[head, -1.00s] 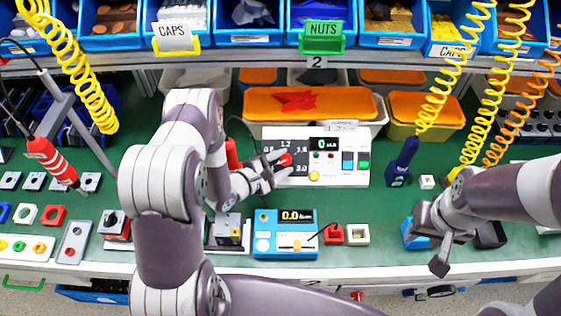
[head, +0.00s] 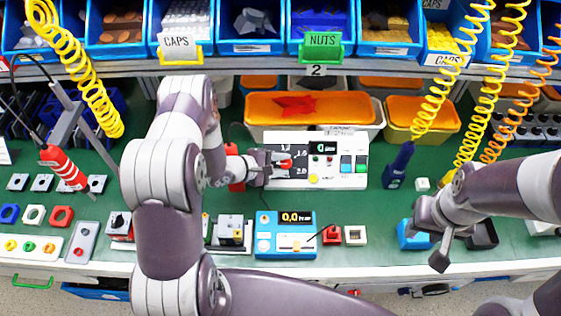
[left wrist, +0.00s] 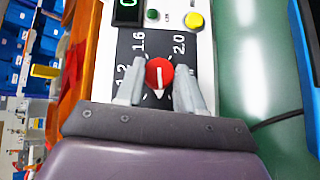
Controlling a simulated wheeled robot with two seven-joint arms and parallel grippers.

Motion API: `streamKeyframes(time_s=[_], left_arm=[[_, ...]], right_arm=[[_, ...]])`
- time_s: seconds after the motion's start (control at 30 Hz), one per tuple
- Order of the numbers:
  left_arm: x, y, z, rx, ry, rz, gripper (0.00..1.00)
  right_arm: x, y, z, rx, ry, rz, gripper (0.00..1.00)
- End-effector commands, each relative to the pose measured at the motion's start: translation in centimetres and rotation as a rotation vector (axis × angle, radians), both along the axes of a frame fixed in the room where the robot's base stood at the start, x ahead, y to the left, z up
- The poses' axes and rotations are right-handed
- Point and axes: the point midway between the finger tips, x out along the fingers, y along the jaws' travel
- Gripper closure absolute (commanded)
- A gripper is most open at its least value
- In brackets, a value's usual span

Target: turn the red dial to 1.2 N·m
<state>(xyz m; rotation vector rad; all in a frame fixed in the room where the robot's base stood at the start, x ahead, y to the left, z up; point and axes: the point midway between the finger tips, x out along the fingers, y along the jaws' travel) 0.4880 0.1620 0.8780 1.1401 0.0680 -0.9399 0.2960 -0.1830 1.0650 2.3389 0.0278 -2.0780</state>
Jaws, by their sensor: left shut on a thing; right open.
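The red dial (head: 286,163) sits on the black scale of a white panel unit (head: 345,160). In the left wrist view the dial (left wrist: 159,70) has a white line running roughly up-down. Scale marks 1.2, 1.6 and 2.0 show around its left and upper sides. A pale pointed tip shows at its lower edge. My left gripper (head: 280,165) is shut on the dial, with one finger on each side in the left wrist view (left wrist: 160,85). My right gripper (head: 440,243) is open and empty above the bench at the right, by a blue block (head: 413,236).
The panel has a small display (head: 323,148) and several coloured buttons. A blue unit (head: 285,245) with a 0.0 readout stands in front. A dark blue screwdriver (head: 398,165) stands to the right, a red one (head: 62,165) hangs left.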

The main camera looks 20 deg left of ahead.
Motion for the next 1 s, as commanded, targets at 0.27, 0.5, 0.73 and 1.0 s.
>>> streamKeyframes(time_s=[0.27, 0.5, 0.73, 1.0], left_arm=[[0.0, 0.0, 0.0, -0.001, -0.002, 0.000, 0.52], [0.1, 0.0, 1.0, -0.001, -0.004, 0.000, 0.52], [-0.3, -1.8, 5.1, -0.001, -0.006, -0.006, 0.52], [-1.8, -8.4, 9.1, -0.001, -0.006, -0.006, 0.52]], right_arm=[[0.0, 0.0, 0.0, 0.000, 0.000, 0.000, 0.57], [0.0, 0.0, -0.1, 0.000, 0.000, 0.000, 0.57], [0.0, 0.0, -0.5, 0.000, 0.000, 0.000, 0.57], [0.0, 0.0, -1.1, 0.000, 0.000, 0.000, 0.57]])
